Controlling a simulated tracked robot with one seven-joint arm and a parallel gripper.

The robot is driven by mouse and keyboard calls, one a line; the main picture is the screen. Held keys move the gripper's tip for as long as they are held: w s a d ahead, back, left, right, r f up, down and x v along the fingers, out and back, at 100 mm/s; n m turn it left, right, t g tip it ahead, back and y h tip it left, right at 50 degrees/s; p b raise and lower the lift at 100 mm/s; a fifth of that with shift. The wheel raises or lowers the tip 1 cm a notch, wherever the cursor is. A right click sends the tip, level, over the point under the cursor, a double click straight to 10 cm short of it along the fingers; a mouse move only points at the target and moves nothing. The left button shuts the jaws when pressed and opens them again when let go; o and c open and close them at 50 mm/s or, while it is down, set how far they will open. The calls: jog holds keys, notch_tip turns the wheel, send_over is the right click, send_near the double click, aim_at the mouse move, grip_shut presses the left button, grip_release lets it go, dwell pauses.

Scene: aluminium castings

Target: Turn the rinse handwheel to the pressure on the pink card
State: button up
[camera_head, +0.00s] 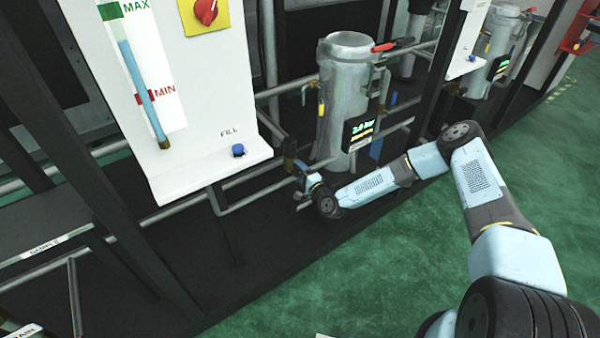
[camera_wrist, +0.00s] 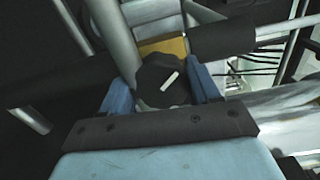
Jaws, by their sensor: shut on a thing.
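My gripper (camera_head: 301,178) is low in front of the pipework, left of the grey cylindrical filter housing (camera_head: 347,90). In the wrist view its two blue fingers (camera_wrist: 162,90) are shut on the sides of a black handwheel (camera_wrist: 160,76) with a white pointer mark. A brass-coloured valve body (camera_wrist: 164,47) sits just behind the handwheel. In the head view the handwheel is too small and covered to make out. A display (camera_head: 361,131) on the housing shows what looks like 2.0 bar, with a smaller yellow line under it. I see no pink card.
A white panel (camera_head: 205,95) with a MAX/MIN level gauge (camera_head: 143,75), a red knob (camera_head: 206,11) and a blue FILL button (camera_head: 238,150) stands left of my gripper. Pipes and dark frame posts surround the valve. Green floor (camera_head: 400,265) lies open in front.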

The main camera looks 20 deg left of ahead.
jog(key=shift+s+f, duration=0.15)
jog(key=shift+f, duration=0.15)
jog(key=o, duration=1)
jog(key=shift+r, duration=0.15)
jog(key=v, duration=1.3)
jog(key=shift+s+d, duration=0.15)
jog(key=shift+d, duration=0.1)
